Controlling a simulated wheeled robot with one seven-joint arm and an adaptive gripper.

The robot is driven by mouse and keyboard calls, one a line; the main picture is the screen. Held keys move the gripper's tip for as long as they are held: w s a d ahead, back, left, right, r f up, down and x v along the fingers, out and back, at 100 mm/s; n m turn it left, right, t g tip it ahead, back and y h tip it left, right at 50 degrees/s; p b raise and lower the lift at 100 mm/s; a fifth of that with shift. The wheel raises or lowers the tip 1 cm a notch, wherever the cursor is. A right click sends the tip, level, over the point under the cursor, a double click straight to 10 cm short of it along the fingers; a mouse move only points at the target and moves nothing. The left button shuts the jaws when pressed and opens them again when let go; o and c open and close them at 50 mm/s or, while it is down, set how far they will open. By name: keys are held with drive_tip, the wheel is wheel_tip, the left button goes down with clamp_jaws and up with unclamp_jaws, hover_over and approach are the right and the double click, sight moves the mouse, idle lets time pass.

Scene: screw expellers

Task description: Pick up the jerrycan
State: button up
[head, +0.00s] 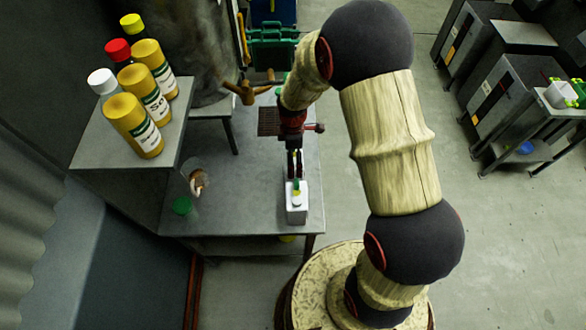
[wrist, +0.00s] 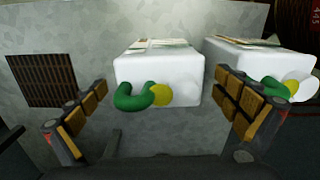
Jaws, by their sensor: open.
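A white jerrycan (head: 297,207) with a green handle and a yellow cap stands on the near part of the metal table. My gripper (head: 294,172) is over the table close to it, pointing down. In the wrist view, a white jerrycan (wrist: 158,70) shows between the open fingers of my gripper (wrist: 161,88), with a clear gap beside the left finger. A second white jerrycan (wrist: 265,62) with a green handle and pale cap is at the right, partly behind the right finger. Only one shows clearly on this table in the head view. Contact cannot be told.
The metal table (head: 240,205) also bears a glass beaker (head: 196,178), a green lid (head: 182,205) and a dark grate (head: 268,121). A raised shelf (head: 105,160) at left holds several yellow bottles (head: 133,122). Open floor lies right of my arm.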

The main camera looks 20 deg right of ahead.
drive_tip(key=shift+f, duration=0.3)
drive_tip(key=shift+c, duration=1.2)
drive_tip(key=c, duration=1.9)
drive_tip(key=shift+r, duration=0.1)
